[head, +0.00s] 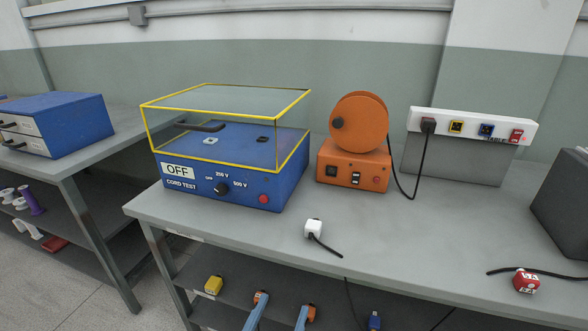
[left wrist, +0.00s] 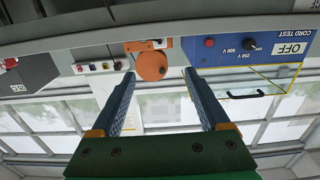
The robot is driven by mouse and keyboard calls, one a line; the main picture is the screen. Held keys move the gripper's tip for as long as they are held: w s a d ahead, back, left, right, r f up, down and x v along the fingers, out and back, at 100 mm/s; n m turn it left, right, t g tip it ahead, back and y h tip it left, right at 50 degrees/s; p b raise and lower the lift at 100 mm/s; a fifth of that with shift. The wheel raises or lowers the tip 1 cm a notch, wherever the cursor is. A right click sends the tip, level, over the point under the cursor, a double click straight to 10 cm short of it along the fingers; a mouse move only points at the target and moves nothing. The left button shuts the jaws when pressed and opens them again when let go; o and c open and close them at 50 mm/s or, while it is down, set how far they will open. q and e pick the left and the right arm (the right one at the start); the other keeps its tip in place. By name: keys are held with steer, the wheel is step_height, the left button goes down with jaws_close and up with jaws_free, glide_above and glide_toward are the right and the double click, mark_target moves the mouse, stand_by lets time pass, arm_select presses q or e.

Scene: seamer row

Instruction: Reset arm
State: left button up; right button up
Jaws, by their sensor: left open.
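My left gripper (head: 286,304) shows at the bottom of the head view as two blue fingers with orange ends, in front of the bench edge. Its palm is out of that frame. In the left wrist view the two fingers (left wrist: 165,88) stand wide apart beyond a green palm, with nothing between them. That view is upside down, with the bench at the top and windows below. My right gripper is in neither view.
The grey bench (head: 400,230) carries a blue cord tester (head: 235,188) with a yellow-edged clear cover, an orange spool unit (head: 352,175), a white socket strip (head: 470,122), a white plug (head: 313,228) and a red plug (head: 526,282). A lower shelf holds a yellow plug (head: 214,285).

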arm_select(q)
steer(key=s+a+f+g+y+p, duration=0.1)
steer(key=s+a+f+g+p, duration=0.15)
steer(key=f, duration=0.45)
steer(key=s+a+f+g+y+p, duration=0.1)
steer(key=s+f+g+p, duration=0.15)
steer(key=f, duration=0.55)
steer(key=s+a+f+g+p, duration=0.1)
steer(key=s+f+g+p, duration=0.15)
steer(key=f, duration=0.45)
steer(key=s+a+f+g+y+p, duration=0.1)
steer(key=s+a+f+g, duration=0.2)
steer(key=s, duration=0.4)
steer(key=s+a+f+g+y+p, duration=0.1)
steer(key=s+a+f+g, duration=0.1)
steer(key=s+a+f, duration=0.2)
steer(key=s+a+f+n+g+y+p, duration=0.1)
steer(key=s+a, duration=0.4)
steer(key=s, duration=0.5)
step_height(320, 180, down, 3)
steer(key=g+p, duration=0.1)
steer(key=g, duration=0.1)
steer(key=shift+s+r+g+y, duration=0.15)
steer(key=shift+s+g+y, duration=0.05)
steer(key=shift+g+y, duration=0.15)
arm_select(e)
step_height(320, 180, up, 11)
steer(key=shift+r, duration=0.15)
